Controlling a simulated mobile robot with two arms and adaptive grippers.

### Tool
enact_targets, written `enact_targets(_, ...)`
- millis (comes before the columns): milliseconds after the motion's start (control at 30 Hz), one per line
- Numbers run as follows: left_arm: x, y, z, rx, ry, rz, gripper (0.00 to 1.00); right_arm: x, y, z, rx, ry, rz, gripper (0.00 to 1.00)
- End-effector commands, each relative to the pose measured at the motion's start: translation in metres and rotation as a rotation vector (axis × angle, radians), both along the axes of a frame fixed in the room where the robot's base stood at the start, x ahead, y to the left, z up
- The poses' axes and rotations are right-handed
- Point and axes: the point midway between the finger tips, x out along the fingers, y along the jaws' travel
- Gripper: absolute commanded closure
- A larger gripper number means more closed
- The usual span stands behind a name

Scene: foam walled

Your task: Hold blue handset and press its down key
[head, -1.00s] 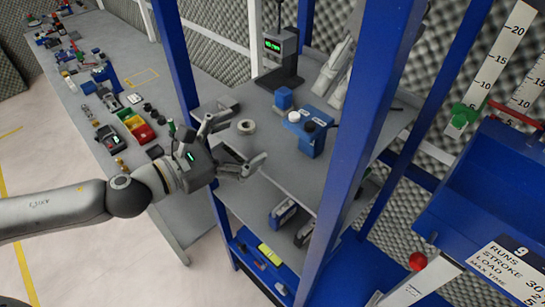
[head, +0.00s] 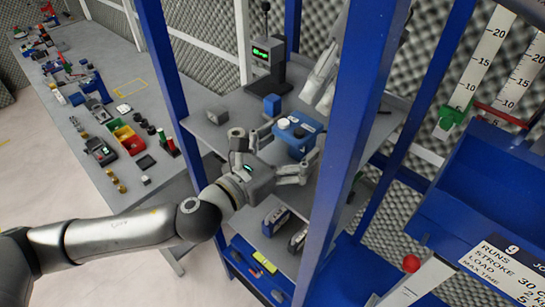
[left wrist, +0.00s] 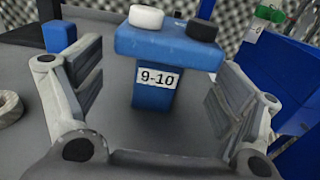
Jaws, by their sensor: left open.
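The blue handset (head: 299,144) stands upright on the upper grey shelf, with a white round key (head: 284,124) and a dark key on its top. In the left wrist view the handset (left wrist: 152,103) has a wide head, a narrower body and a white "9-10" label; its white key (left wrist: 146,17) is left and its black key (left wrist: 203,30) right. My left gripper (head: 289,149) is open, its fingers on either side of the handset with visible gaps. Which key is down, I cannot tell.
A small blue block (head: 271,104) and a device with a green display (head: 268,54) stand behind on the shelf. A blue post (head: 348,120) rises close at the right. Boxes (head: 276,220) lie on the lower shelf. A long cluttered bench (head: 128,185) is at left.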

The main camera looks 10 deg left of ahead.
Motion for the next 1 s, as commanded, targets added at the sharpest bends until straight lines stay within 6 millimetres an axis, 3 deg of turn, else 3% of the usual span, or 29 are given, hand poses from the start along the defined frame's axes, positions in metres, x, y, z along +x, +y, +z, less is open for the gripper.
enact_targets(200,0.023,-0.016,0.0,0.0,-0.001,0.0,0.11,0.0,0.0,0.0,0.0,0.0,0.0,0.64)
enact_targets(633,0.029,-0.021,0.0,0.001,-0.001,-0.001,0.12,0.0,0.0,0.0,0.0,0.0,0.0,0.64)
enact_targets(1000,0.028,-0.021,0.0,0.0,0.0,-0.001,0.6,0.0,0.0,0.0,0.0,0.0,0.0,0.64)
